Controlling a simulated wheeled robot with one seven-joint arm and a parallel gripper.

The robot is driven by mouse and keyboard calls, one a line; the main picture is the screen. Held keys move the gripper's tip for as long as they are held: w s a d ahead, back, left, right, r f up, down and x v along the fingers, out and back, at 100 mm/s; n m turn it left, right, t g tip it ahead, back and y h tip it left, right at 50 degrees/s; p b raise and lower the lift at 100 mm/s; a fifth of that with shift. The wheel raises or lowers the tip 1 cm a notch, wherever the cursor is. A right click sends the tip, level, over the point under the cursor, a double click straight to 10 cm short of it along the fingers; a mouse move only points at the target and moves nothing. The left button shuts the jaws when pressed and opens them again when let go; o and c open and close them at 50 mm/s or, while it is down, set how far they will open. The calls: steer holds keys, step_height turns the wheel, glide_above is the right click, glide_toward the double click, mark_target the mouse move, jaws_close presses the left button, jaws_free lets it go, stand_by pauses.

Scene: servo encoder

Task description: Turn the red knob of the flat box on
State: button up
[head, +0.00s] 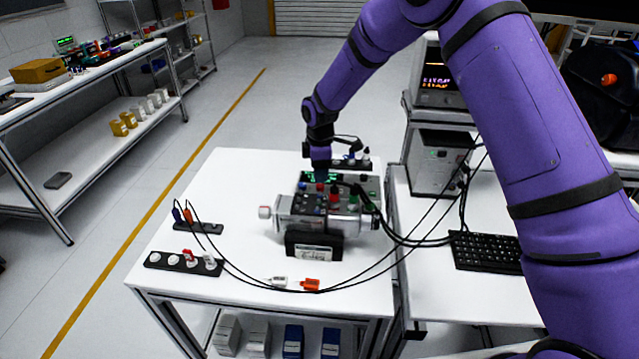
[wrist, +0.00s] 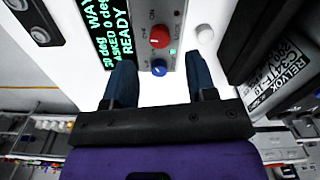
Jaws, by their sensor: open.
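In the wrist view the flat box shows as a grey panel (wrist: 185,25) with a red knob (wrist: 159,37) and, nearer my gripper, a blue knob (wrist: 159,68). Small lettering stands around the red knob, and a small green light is lit beside the knobs. My gripper (wrist: 160,62) is open and empty. Its two dark blue fingers stand apart, one on each side of the blue knob in the picture, with the red knob just beyond the tips. No contact with either knob shows. In the head view my gripper (head: 321,172) hangs over the equipment; its fingers are hard to make out.
A lit text display (wrist: 107,32) reading READY lies left of the knobs. A labelled dark block (wrist: 280,80) stands close on the right. A keyboard (head: 487,251) lies to the right.

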mark_target(321, 185)
steer(key=shift+f, duration=2.6)
steer(key=shift+c, duration=0.5)
steer(key=c, duration=0.8)
steer(key=shift+c, duration=0.2)
steer(key=shift+m, duration=0.3)
steer(key=m, duration=0.5)
steer(key=shift+d, duration=0.1)
steer(key=m, duration=0.6)
